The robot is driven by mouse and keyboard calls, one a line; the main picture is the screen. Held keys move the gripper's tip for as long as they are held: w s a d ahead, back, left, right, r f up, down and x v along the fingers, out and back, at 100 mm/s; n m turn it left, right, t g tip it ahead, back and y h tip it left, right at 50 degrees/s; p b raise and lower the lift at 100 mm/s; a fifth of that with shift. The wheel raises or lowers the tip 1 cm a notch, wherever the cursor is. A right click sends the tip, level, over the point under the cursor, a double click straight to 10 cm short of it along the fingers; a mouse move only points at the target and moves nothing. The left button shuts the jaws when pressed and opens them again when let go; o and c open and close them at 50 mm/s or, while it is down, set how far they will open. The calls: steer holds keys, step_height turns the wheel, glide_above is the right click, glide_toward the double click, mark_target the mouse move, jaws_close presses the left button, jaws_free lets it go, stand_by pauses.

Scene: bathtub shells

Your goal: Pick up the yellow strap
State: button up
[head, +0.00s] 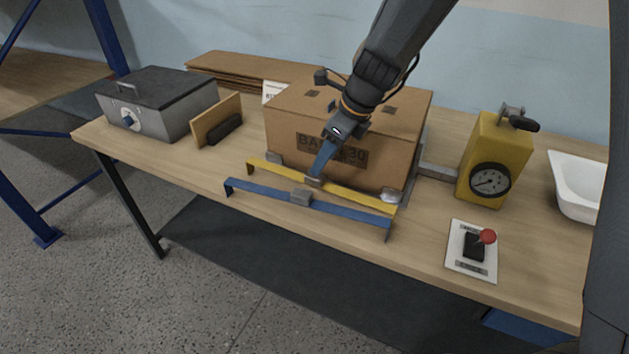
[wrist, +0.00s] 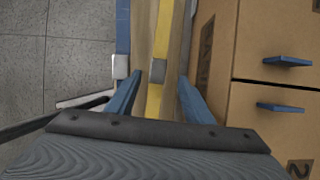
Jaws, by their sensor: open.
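The yellow strap (head: 352,193) is a long, thin bar with bent-down ends and a small grey block at its middle. It stands on the wooden table in front of the cardboard box. My gripper (head: 318,174) points down at the strap's middle block and partly hides it. In the wrist view the yellow strap (wrist: 163,35) runs between the two blue fingers of my open gripper (wrist: 159,80). Clear gaps show on both sides, so the fingers do not appear to grip it.
A similar blue strap (head: 345,209) stands just in front, close to the left finger in the wrist view (wrist: 122,32). The cardboard box (head: 290,115) is close behind. A yellow gauge unit (head: 507,150) and a switch plate with a red knob (head: 458,256) stand at the right.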

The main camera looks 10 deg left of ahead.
mark_target(315, 186)
steer(key=x, duration=0.5)
steer(key=shift+s+f+p, duration=0.2)
steer(key=shift+f+p, duration=0.15)
steer(key=shift+p, duration=0.05)
jaws_close()
